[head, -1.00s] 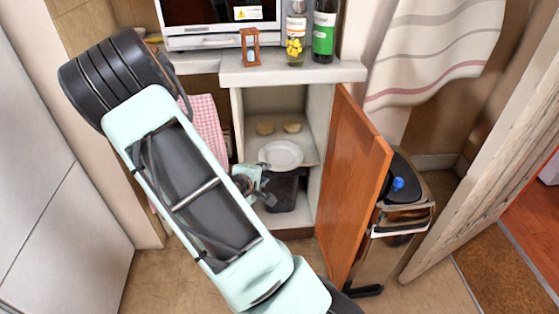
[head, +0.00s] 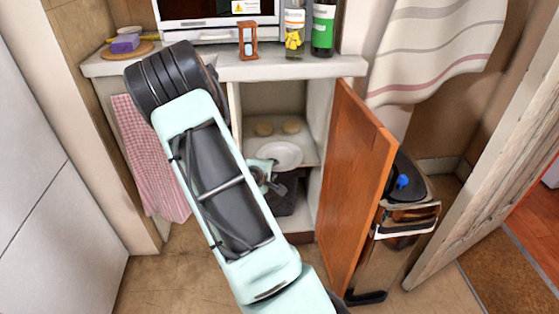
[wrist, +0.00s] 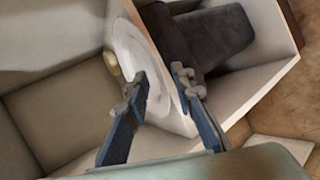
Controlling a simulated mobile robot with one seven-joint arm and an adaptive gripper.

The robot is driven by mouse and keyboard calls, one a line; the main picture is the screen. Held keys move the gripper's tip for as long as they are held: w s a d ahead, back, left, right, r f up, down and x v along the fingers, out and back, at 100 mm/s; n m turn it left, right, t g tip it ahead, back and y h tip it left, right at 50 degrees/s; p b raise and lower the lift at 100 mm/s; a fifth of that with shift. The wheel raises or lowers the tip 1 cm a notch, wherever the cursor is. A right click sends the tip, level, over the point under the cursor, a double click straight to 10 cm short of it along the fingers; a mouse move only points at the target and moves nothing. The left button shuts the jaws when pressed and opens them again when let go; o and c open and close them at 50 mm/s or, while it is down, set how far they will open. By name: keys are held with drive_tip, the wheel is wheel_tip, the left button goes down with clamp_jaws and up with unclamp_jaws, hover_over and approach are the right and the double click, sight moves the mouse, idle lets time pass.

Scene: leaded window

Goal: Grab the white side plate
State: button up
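The white side plate (head: 284,155) lies on the middle shelf of the open cupboard, at the shelf's front edge. In the wrist view the plate (wrist: 127,50) is partly hidden by my left finger. My gripper (head: 271,178) is at the front of the plate, at the cupboard opening. In the wrist view my gripper (wrist: 160,84) is open, with one finger over the plate's face and the other past its near rim. Part of the plate's rim shows between the fingers. I cannot tell whether either finger touches it.
Two small round tan items (head: 278,128) sit behind the plate. A dark bin-like object (head: 288,196) stands below the shelf. The orange cupboard door (head: 350,190) stands open at right, near a metal bin (head: 408,215). Bottles and an hourglass (head: 248,42) stand on the counter above.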

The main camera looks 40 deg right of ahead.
drive_tip(key=shift+c, duration=0.2)
clamp_jaws()
drive_tip(key=shift+r, duration=0.2)
